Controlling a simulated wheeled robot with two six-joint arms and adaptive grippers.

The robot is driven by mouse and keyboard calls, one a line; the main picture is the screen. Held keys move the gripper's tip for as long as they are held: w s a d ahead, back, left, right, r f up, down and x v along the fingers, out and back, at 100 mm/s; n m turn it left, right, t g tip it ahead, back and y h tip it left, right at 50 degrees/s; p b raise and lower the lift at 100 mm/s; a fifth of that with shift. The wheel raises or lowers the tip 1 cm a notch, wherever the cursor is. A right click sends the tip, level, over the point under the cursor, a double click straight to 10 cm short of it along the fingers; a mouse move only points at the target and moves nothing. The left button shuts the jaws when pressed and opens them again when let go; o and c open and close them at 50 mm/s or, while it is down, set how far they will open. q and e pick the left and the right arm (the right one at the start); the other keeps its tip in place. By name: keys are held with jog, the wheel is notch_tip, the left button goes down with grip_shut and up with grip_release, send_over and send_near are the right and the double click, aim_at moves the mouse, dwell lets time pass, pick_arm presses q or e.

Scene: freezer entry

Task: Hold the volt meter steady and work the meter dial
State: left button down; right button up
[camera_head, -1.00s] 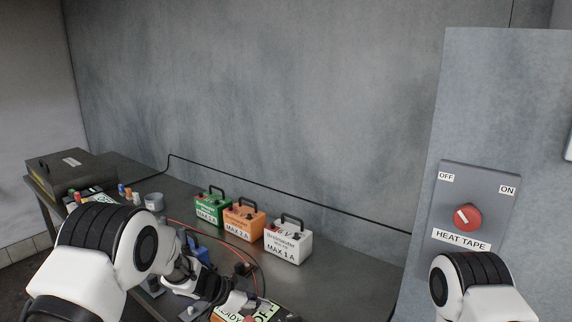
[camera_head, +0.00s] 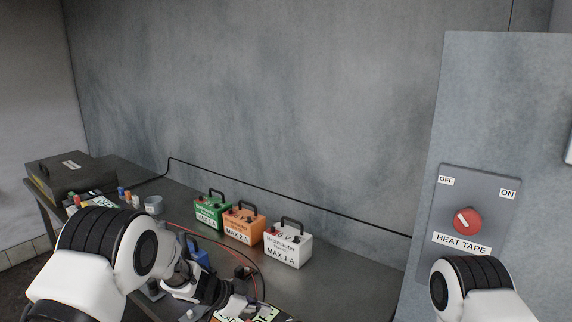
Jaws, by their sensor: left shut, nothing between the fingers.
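I cannot pick out the volt meter or its dial for certain. A blue item (camera_head: 198,256) stands on the bench, partly hidden behind my left arm. A labelled board or device (camera_head: 262,313) shows at the bottom edge, mostly cut off. My left gripper (camera_head: 238,304) is low over the bench beside this labelled piece, with its fingers shut and empty. Whether it touches anything is unclear. My right arm comes in at the lower right, but its gripper is out of view.
Green (camera_head: 210,211), orange (camera_head: 243,226) and white (camera_head: 288,246) battery boxes stand in a row on the dark bench (camera_head: 345,285). A heat tape switch (camera_head: 467,221) is on the grey panel at right. A dark case (camera_head: 68,176) lies far left. Red and black leads cross the bench.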

pick_arm(q)
jog(key=shift+f+b, duration=0.45)
jog(key=shift+f, duration=0.45)
pick_arm(e)
jog(key=shift+f, duration=0.45)
pick_arm(q)
jog(key=shift+s, duration=0.1)
pick_arm(e)
jog(key=shift+r, duration=0.25)
dwell(0.4)
pick_arm(q)
jog(key=shift+s+f, duration=0.1)
jog(key=shift+f, duration=0.1)
dwell(0.4)
pick_arm(e)
jog(key=shift+c, duration=0.4)
